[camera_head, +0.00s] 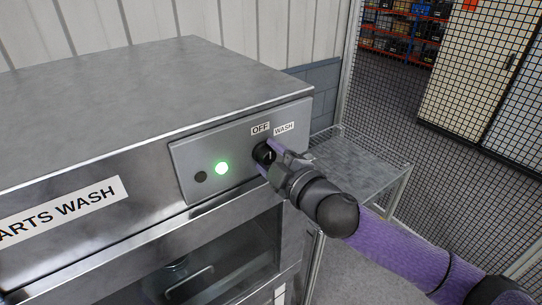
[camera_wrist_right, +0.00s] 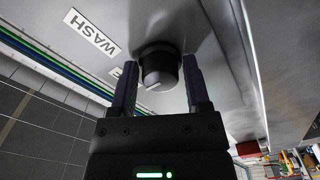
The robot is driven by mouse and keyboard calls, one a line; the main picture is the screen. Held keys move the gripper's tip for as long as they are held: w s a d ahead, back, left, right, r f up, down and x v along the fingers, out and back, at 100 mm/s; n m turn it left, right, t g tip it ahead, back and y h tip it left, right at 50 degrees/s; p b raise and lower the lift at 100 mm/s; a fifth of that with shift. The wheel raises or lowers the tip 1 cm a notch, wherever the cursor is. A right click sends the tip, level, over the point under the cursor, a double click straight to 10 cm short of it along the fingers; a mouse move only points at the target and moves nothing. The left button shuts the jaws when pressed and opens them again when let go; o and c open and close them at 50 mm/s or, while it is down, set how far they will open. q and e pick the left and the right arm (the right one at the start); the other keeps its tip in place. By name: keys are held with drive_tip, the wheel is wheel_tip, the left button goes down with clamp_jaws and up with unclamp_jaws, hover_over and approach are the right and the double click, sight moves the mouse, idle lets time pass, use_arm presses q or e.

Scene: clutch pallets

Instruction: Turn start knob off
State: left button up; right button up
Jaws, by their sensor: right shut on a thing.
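The start knob (camera_head: 263,153) is black and round with a white pointer mark, on the grey control panel of the parts washer, below the labels OFF (camera_head: 260,128) and WASH (camera_head: 284,128). I cannot tell exactly which label the mark points to. A green light (camera_head: 222,168) glows left of the knob. My right gripper (camera_head: 271,158) reaches in from the right and is shut on the knob. In the right wrist view the knob (camera_wrist_right: 160,72) sits between the two fingers of the gripper (camera_wrist_right: 155,92), and one finger partly hides a label. My left gripper is not in view.
The metal washer cabinet (camera_head: 150,90) fills the left, with a PARTS WASH label (camera_head: 62,209) and a glass door (camera_head: 215,262) below the panel. A dark button (camera_head: 200,177) sits left of the light. A wire-topped stand (camera_head: 360,165) and a mesh fence (camera_head: 400,110) are to the right.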

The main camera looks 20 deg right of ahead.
idle(0.3)
drive_tip(key=o, duration=1.1)
drive_tip(key=b+v, duration=0.3)
drive_tip(key=v, duration=0.7)
drive_tip(key=shift+b, duration=0.35)
